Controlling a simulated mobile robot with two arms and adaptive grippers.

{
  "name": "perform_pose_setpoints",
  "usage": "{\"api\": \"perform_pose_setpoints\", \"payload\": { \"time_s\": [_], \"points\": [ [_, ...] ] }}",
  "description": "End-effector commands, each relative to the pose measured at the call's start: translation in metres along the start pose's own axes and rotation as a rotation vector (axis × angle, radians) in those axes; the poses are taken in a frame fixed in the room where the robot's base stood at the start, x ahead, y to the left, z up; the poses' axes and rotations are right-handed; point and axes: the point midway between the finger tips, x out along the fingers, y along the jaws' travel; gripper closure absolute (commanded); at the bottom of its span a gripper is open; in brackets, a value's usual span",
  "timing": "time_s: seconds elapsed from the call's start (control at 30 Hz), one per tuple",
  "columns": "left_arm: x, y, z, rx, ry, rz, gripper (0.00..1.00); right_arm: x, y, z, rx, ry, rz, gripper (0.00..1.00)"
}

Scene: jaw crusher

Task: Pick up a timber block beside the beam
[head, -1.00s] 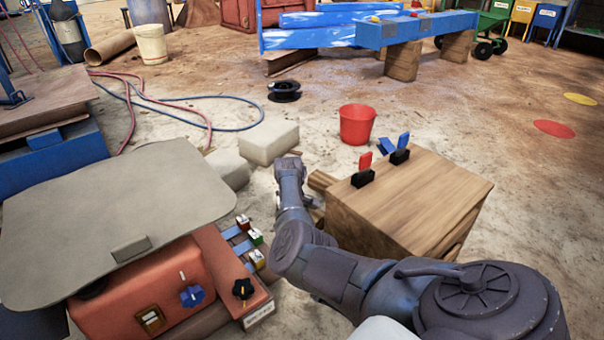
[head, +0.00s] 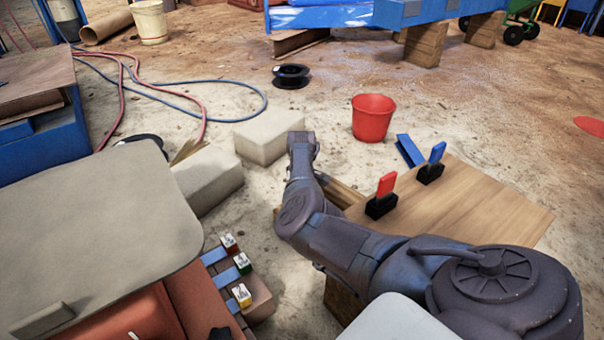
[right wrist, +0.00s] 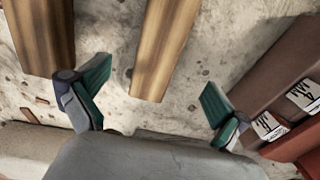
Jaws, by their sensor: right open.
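Two timber blocks show in the right wrist view: one (right wrist: 163,45) reaches down between my right gripper's fingers, the other (right wrist: 40,35) lies to the left. My right gripper (right wrist: 155,84) is open, fingers wide apart, and holds nothing. Whether it touches the nearer block I cannot tell. In the head view a piece of timber (head: 341,191) lies beside my right forearm, partly hidden by it; the gripper itself is hidden there. A blue beam (head: 430,11) at the top rests on timber blocks (head: 425,45). My left gripper is not in view.
A wooden box (head: 490,205) with red and blue handled switches stands right of my arm. Pale blocks (head: 268,136) and a red bucket (head: 372,118) lie beyond. An orange machine (head: 185,290) with labelled tags is at left. Hoses cross the floor at upper left.

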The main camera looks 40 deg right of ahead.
Motion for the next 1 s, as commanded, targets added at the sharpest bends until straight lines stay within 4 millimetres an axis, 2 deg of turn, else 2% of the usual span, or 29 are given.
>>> {"api": "perform_pose_setpoints", "payload": {
  "time_s": [0.03,0.1,0.37,0.67,0.97,1.0],
  "points": [
    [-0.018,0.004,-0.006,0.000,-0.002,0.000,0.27,0.021,0.000,0.000,0.000,0.000,0.000,0.00],
    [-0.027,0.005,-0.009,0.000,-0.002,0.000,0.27,0.033,0.000,0.000,0.001,0.001,0.000,0.00],
    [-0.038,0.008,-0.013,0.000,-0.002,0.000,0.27,0.049,0.001,0.000,0.001,0.001,0.000,0.00],
    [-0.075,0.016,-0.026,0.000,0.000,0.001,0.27,0.093,0.000,-0.001,0.000,0.002,0.000,0.00],
    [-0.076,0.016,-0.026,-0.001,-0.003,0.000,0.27,0.095,0.001,0.000,0.000,0.001,0.002,0.00],
    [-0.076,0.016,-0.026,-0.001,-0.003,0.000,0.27,0.095,0.001,0.000,0.000,0.001,0.002,0.05]
  ]
}}
